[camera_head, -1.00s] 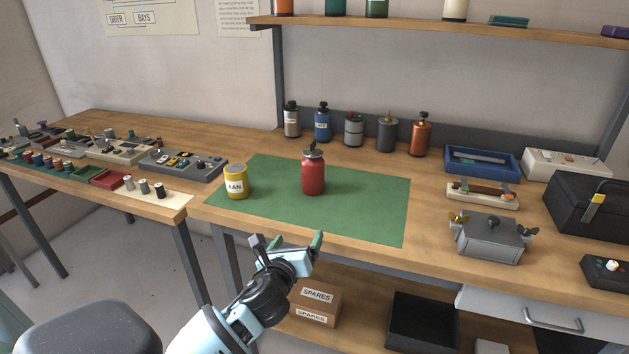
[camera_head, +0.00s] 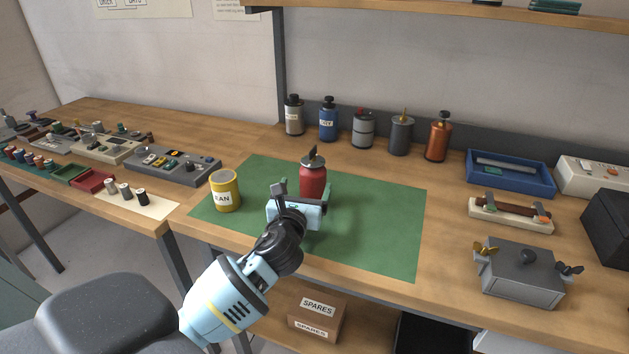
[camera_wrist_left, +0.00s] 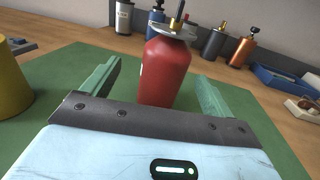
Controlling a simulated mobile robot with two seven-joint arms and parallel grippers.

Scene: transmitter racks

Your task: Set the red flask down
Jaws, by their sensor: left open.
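The red flask (camera_head: 313,178) stands upright on the green mat (camera_head: 385,228), with a grey collar and a dark cap piece on top. My left gripper (camera_head: 304,190) is at the flask's near side, and its body hides the flask's lower part in the head view. In the left wrist view the flask (camera_wrist_left: 165,72) stands ahead, between the two green fingers of the open gripper (camera_wrist_left: 160,88). Gaps show between the flask and both fingers. My right gripper is not in view.
A yellow can (camera_head: 225,190) stands on the mat just left of my gripper. Several bottles (camera_head: 362,130) line the back of the bench. A grey box with wing knobs (camera_head: 522,270) and a blue tray (camera_head: 510,175) are at right. The mat's right part is clear.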

